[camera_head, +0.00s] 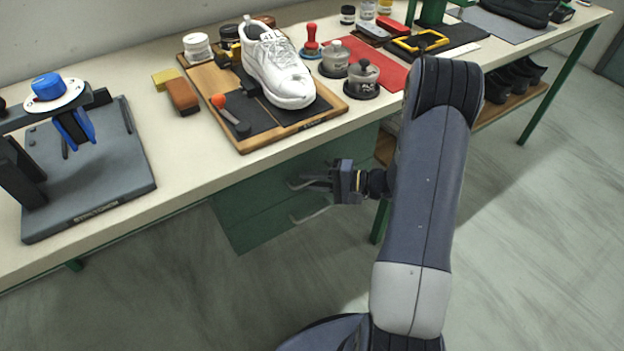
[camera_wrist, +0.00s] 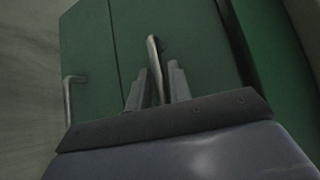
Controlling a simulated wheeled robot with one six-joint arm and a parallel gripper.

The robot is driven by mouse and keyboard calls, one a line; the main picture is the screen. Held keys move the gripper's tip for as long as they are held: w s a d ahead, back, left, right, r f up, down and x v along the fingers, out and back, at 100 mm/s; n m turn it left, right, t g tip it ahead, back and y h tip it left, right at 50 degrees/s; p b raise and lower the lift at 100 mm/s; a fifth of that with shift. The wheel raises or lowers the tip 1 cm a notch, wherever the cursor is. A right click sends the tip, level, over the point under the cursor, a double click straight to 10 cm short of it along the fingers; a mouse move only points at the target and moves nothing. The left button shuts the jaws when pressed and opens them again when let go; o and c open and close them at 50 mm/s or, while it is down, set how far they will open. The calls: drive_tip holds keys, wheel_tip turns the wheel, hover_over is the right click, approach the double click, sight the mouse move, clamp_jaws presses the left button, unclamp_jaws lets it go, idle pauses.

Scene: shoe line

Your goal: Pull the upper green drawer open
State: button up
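The upper green drawer (camera_head: 250,192) sits under the bench, its front flush with the lower drawer (camera_head: 262,228). Its metal bar handle (camera_head: 295,184) shows at my fingertips. My gripper (camera_head: 316,180) is in front of the drawer, pointing left toward it. In the wrist view the upper drawer front (camera_wrist: 195,50) fills the middle, and its handle (camera_wrist: 153,52) stands between my two fingers (camera_wrist: 158,82). The fingers look open, one on each side of the bar, with a gap visible at the right finger. The handle's near end is hidden behind my gripper.
The lower drawer's handle (camera_head: 312,214) is just below my gripper. The bench top (camera_head: 215,165) overhangs the drawers and holds a board (camera_head: 250,146) with a white shoe (camera_head: 275,65). A green bench leg (camera_head: 379,222) stands right of the drawers. The floor in front is clear.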

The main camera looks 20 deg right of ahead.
clamp_jaws()
drive_tip(key=shift+s, duration=0.1)
idle(0.5)
